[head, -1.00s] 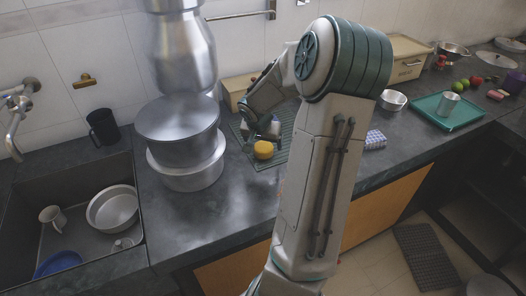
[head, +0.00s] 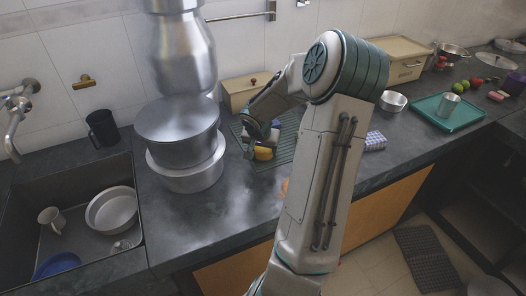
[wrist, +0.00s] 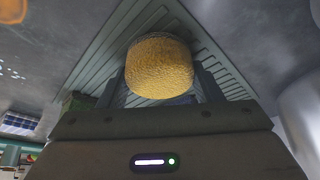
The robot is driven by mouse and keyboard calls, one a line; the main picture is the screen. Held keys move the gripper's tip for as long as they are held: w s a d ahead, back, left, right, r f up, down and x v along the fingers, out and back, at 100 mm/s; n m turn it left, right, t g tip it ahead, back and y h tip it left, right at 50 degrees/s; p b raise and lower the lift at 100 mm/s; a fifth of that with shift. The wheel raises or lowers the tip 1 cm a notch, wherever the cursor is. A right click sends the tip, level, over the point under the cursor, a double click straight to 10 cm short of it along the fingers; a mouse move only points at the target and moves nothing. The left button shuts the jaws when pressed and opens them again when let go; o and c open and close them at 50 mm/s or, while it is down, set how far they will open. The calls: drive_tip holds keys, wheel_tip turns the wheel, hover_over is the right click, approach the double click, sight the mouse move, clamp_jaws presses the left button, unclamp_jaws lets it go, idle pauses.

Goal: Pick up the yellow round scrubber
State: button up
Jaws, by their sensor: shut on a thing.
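The yellow round scrubber (wrist: 159,66) sits between the two fingers of my gripper (wrist: 160,88) in the wrist view. My gripper is shut on it. In the head view the scrubber (head: 263,154) shows as a small yellow patch under my gripper (head: 262,146), over the green ribbed mat (head: 283,152). My fingers partly cover it there. I cannot tell whether the scrubber still touches the mat.
Stacked steel pots (head: 180,150) stand close left of my gripper. A beige box (head: 246,92) is behind it. A blue checkered cloth (head: 375,141) lies to the right. A sink (head: 80,205) is at the far left. The counter in front of the pots is clear.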

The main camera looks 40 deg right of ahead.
drive_tip(key=shift+r, duration=0.55)
drive_tip(key=r, duration=0.2)
drive_tip(key=r+p, duration=0.1)
drive_tip(key=shift+s+d+r, duration=0.15)
drive_tip(key=shift+d+r, duration=0.2)
drive_tip(key=shift+d, duration=0.05)
drive_tip(key=s+d+r+p, duration=0.1)
drive_tip(key=s+d+r, duration=0.3)
drive_tip(key=d, duration=0.6)
wheel_tip(320, 180, up, 2)
drive_tip(key=shift+s+r, duration=0.1)
drive_tip(key=shift+s, duration=0.05)
drive_tip(key=o, duration=0.3)
drive_tip(key=shift+c, duration=1.1)
drive_tip(key=shift+a, duration=0.1)
